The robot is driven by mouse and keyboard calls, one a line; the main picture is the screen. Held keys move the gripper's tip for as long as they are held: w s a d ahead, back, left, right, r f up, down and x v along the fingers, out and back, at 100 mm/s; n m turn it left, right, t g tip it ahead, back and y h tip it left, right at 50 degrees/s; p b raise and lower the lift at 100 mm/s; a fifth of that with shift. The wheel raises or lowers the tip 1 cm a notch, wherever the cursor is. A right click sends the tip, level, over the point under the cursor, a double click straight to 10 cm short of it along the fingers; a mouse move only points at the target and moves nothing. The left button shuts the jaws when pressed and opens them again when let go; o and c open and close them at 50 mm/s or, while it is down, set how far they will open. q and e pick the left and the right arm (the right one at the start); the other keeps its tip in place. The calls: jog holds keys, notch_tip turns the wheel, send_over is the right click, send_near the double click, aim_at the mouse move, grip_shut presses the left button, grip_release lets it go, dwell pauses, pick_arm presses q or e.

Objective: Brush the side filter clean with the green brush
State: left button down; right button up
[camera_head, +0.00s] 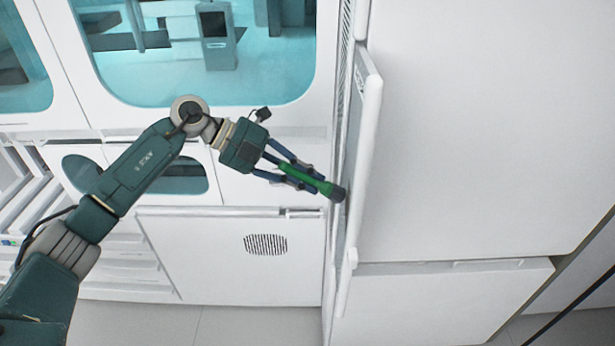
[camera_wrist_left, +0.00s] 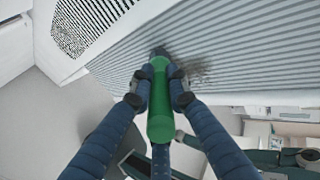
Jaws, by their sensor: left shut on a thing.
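The green brush (camera_head: 308,179) is held in my left gripper (camera_head: 312,183), whose fingers are shut on its handle. In the left wrist view the brush (camera_wrist_left: 160,110) points away from me, with its dark head (camera_wrist_left: 160,52) at the ribbed side filter (camera_wrist_left: 235,45). The head looks to be touching the filter or very close to it. A dark dirt patch (camera_wrist_left: 198,70) shows on the filter just right of the head. In the head view the filter is seen nearly edge-on, behind the white side panel (camera_head: 364,130). My right gripper is in neither view.
A large white cabinet (camera_head: 480,130) stands right of the filter. White machine fronts with teal windows (camera_head: 215,60) and a round vent (camera_head: 266,244) lie to the left. Grey floor (camera_head: 250,325) shows at the bottom.

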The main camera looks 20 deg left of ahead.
pick_arm(q)
notch_tip(320, 180, down, 4)
jog(key=shift+r+b, duration=0.1)
jog(key=shift+b, duration=0.85)
jog(key=shift+r, duration=0.1)
jog(key=shift+r+p, duration=1.55)
jog(key=shift+r, duration=0.35)
jog(key=shift+f, duration=0.1)
notch_tip(320, 180, down, 4)
jog(key=shift+r+b, duration=0.1)
jog(key=shift+b, duration=1)
jog(key=shift+r, duration=0.15)
